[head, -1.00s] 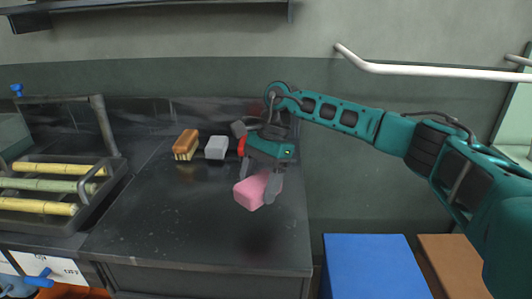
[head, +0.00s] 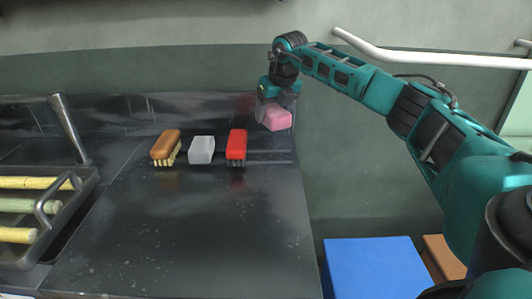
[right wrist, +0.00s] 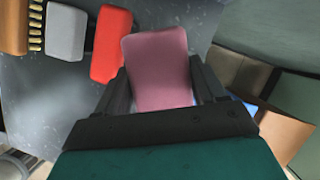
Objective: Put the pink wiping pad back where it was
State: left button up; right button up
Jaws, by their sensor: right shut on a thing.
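The pink wiping pad (head: 277,119) is held in my right gripper (head: 276,104), above the back right part of the dark counter, to the right of the red brush. In the right wrist view the pad (right wrist: 158,70) sits between the two dark fingers (right wrist: 165,88), which are shut on it. The pad appears raised off the counter, though its exact height is hard to tell. My left gripper is not in view.
A brown brush (head: 166,146), a grey-white block (head: 201,149) and a red brush (head: 237,145) stand in a row on the counter (head: 190,235). A tray of cane (head: 75,215) is at left. A blue box (head: 372,265) stands beyond the right edge. The counter's front is clear.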

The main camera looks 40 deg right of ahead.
jog(key=shift+w+d+m, duration=0.2)
jog(key=shift+d+m, duration=0.1)
jog(key=shift+d, duration=0.05)
jog(key=shift+d+f, duration=0.1)
jog(key=shift+f, duration=0.3)
notch_tip(320, 180, down, 8)
jog(key=shift+f+b, duration=0.25)
jog(key=shift+b, duration=0.6)
jog(key=shift+f, duration=0.25)
jog(key=shift+f, duration=0.55)
jog(key=o, duration=1)
